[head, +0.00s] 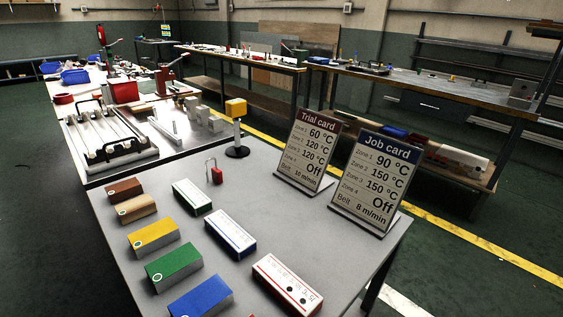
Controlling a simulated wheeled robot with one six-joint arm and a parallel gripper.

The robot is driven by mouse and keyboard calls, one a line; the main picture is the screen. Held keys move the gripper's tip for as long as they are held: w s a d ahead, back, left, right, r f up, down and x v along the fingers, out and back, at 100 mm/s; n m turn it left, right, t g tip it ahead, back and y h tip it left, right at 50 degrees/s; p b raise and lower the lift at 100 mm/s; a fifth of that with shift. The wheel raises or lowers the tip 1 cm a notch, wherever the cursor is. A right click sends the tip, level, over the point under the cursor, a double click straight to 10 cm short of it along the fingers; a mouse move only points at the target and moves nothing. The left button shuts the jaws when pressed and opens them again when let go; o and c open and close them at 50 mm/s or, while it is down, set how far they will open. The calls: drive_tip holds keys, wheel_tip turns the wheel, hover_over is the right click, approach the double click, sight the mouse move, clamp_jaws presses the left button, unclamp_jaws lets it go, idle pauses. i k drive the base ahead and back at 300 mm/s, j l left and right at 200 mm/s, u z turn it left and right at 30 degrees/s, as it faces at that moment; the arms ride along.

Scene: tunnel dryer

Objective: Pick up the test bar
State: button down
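No thing is labelled as the test bar, and I cannot tell which piece it is. On the near grey table (290,192) a left row holds a brown block (124,188), a tan block (136,207), a yellow block (153,236), a green block (173,267) and a blue block (201,298). Right of them lie white-topped blocks edged in green (192,196), blue (230,234) and red (287,283); the red-edged one has dark dots. A pale long bar (165,128) lies on the table behind. My gripper is not in view.
A Trial card (311,150) and a Job card (371,181) stand at the near table's right. A small padlock (214,173) and a black-based post (237,148) stand near its back edge. A rack (104,137) sits behind left. Open floor (45,225) lies left.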

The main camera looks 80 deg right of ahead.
sight(240, 244)
drive_tip(key=k+z, duration=0.9)
drive_tip(key=z, duration=0.2)
drive_tip(key=k+l, duration=0.3)
drive_tip(key=k, duration=0.15)
